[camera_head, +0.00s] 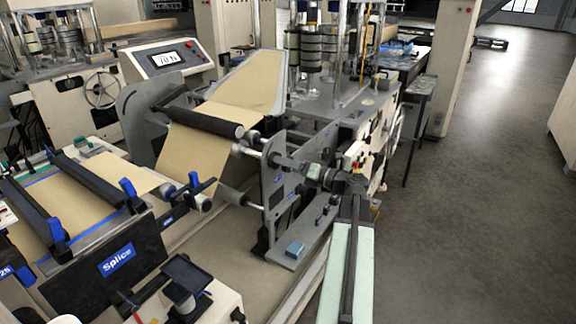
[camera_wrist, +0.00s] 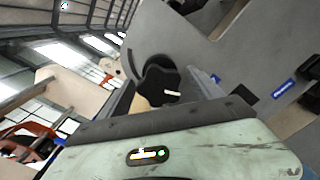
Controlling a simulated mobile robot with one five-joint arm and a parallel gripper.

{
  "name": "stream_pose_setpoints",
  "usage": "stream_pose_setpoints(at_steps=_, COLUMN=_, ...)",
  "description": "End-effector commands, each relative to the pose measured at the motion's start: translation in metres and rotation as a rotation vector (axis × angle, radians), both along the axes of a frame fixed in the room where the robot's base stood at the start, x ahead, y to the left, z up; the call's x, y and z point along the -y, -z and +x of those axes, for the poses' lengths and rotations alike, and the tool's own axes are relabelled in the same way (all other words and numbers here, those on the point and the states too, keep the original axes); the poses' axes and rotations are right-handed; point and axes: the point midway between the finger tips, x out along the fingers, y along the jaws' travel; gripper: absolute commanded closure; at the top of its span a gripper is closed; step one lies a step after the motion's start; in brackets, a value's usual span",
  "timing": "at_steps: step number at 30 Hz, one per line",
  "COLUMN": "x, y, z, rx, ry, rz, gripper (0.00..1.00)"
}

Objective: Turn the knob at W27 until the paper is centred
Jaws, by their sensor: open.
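A black lobed knob (camera_wrist: 158,86) with a white mark stands out from a grey plate (camera_wrist: 205,40) in the wrist view. My gripper (camera_wrist: 163,94) is open, with its fingers on either side of the knob; I cannot tell whether they touch it. In the head view my gripper (camera_head: 318,173) is at the grey side plate (camera_head: 285,190) of the unwind stand, and I cannot make out the knob there. The tan paper (camera_head: 187,157) runs over a dark roller (camera_head: 203,120) and down to lower rollers. I cannot read a W27 label or tell whether the paper is centred.
A splice table (camera_head: 122,258) with dark bars and blue clamps stands at the left. A display (camera_head: 168,58) reads 70 N. The floor (camera_head: 480,200) at the right is clear.

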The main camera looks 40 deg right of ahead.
Motion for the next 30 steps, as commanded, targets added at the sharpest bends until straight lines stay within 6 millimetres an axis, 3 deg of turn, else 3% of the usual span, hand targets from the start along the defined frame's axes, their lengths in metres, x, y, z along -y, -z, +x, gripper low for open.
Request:
stream_pose_setpoints(at_steps=16, x=0.016, y=0.000, z=-0.064, rx=0.000, ry=0.001, rz=-0.001, gripper=0.25)
stream_pose_setpoints(at_steps=30, x=0.017, y=0.000, z=-0.068, rx=0.000, ry=0.000, rz=-0.001, gripper=0.25)
